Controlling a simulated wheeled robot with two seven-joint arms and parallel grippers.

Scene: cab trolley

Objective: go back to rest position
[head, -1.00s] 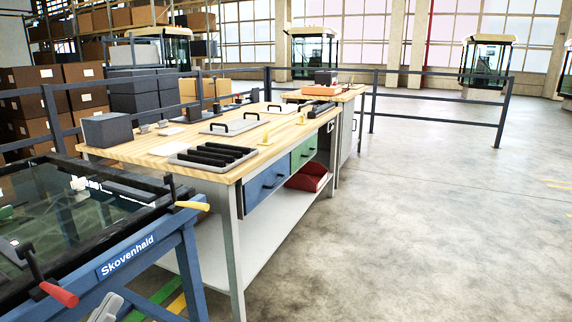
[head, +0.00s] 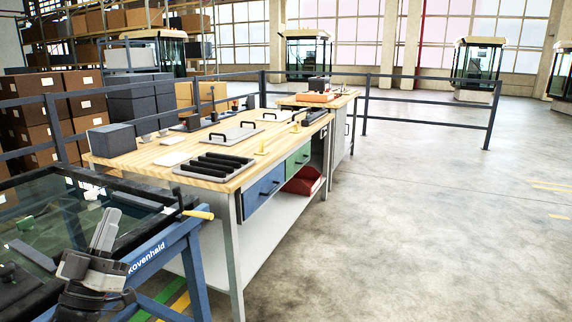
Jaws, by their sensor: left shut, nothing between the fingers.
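My left gripper (head: 106,232) shows at the lower left in the head view, its fingers shut, pointing up, with nothing between them. It stands in front of the blue trolley (head: 190,262) with the glass pane (head: 50,215) and covers part of the trolley's lettering. I cannot tell whether it touches the trolley. My right gripper is not in the head view.
A wooden workbench (head: 135,159) with a blue drawer (head: 264,192) and a green drawer (head: 298,162) stands beyond the trolley. A black-barred tray (head: 181,172) and a grey box (head: 111,140) lie on it. A yellow-handled lever (head: 198,214) sticks out at the trolley's corner. The floor at right is clear.

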